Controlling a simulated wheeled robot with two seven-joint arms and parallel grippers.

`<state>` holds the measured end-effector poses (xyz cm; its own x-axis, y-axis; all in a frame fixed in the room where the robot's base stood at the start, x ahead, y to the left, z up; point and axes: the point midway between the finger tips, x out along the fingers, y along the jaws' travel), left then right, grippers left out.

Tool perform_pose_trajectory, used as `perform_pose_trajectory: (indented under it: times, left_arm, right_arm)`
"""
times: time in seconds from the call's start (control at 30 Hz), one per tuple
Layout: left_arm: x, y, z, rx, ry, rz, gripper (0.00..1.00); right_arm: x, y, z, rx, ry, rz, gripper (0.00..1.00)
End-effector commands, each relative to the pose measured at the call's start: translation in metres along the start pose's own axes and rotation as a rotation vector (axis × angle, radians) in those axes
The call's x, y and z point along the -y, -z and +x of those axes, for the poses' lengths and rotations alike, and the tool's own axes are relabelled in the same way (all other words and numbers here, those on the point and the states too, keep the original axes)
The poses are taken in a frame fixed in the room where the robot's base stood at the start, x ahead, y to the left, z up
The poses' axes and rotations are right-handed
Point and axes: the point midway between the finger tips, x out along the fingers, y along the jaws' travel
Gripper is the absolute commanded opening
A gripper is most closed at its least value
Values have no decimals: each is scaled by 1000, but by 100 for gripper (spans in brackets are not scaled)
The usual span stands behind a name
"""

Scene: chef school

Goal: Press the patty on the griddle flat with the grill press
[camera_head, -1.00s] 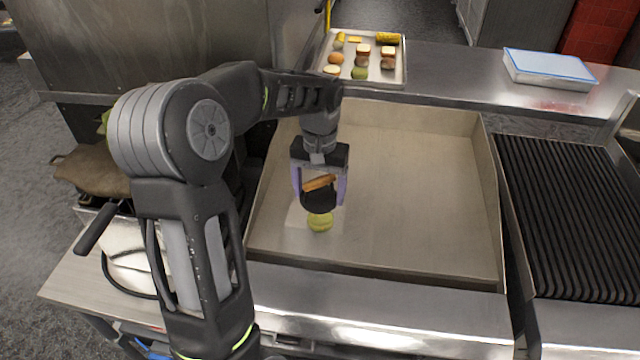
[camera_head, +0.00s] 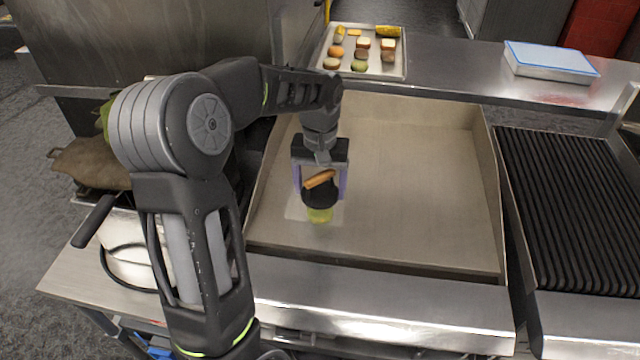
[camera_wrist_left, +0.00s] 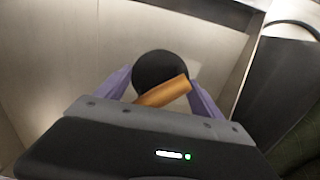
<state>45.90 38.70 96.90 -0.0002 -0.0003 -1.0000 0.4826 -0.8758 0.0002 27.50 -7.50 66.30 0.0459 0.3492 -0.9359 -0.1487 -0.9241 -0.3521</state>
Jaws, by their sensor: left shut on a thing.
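The grill press is a round black disc (camera_head: 320,197) with an orange-brown wooden handle (camera_head: 319,179). My left gripper (camera_head: 321,186) is shut on the handle, its purple fingers on either side. The wrist view also shows the black disc (camera_wrist_left: 158,66) and the handle (camera_wrist_left: 164,91) between the fingers. The yellow-green patty (camera_head: 320,215) lies on the griddle (camera_head: 420,190), left of its middle. The disc overlaps the patty's upper part in the head view; whether they touch is unclear. The patty is hidden in the wrist view. My right gripper is not in view.
The griddle has raised walls and is bare to the right of the press. A tray (camera_head: 399,70) with several food pieces stands behind it. A black ribbed grill (camera_head: 570,210) is at the right, and a blue-topped white box (camera_head: 550,65) at the back right.

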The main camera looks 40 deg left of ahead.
Motion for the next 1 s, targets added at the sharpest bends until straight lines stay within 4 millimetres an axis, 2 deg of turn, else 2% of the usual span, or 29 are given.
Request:
perform_pose_trajectory:
  times: [0.2, 0.4, 1.0]
  left_arm:
    - [0, 1, 23, -3, -1, 0, 4]
    - [0, 0, 35, -2, -1, 0, 4]
    - [0, 1, 37, -3, -1, 0, 4]
  right_arm:
    - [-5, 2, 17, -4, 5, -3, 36]
    - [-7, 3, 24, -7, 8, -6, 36]
    - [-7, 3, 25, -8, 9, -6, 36]
